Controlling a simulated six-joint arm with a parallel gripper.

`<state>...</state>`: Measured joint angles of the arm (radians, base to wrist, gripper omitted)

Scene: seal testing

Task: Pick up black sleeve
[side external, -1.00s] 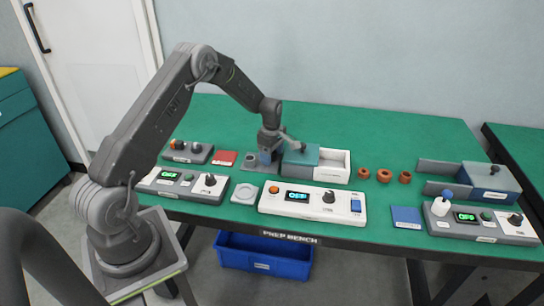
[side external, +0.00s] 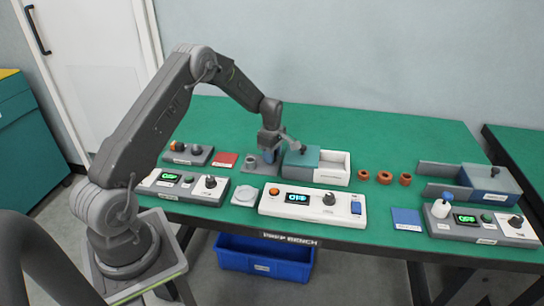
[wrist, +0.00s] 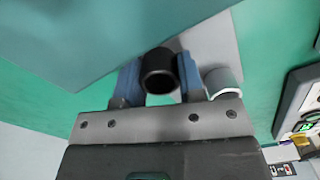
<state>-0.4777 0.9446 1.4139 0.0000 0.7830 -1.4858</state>
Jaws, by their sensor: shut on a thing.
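In the wrist view the black sleeve (wrist: 159,71) is between the two blue fingers of my gripper (wrist: 160,80), which are shut on it from both sides. Its open round end faces the camera. In the side view my gripper (side external: 270,155) is low over a grey plate (side external: 252,168) on the green bench, left of the teal-lidded box. The sleeve cannot be made out there. A grey sleeve (side external: 250,161) stands on the plate just left of my gripper, and it also shows in the wrist view (wrist: 223,82), right of the fingers.
A white box with a teal lid (side external: 301,160) stands close on the right of my gripper. A white control unit (side external: 312,206) lies in front, its display lit. Several brown rings (side external: 384,177) lie further right. The back of the bench is clear.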

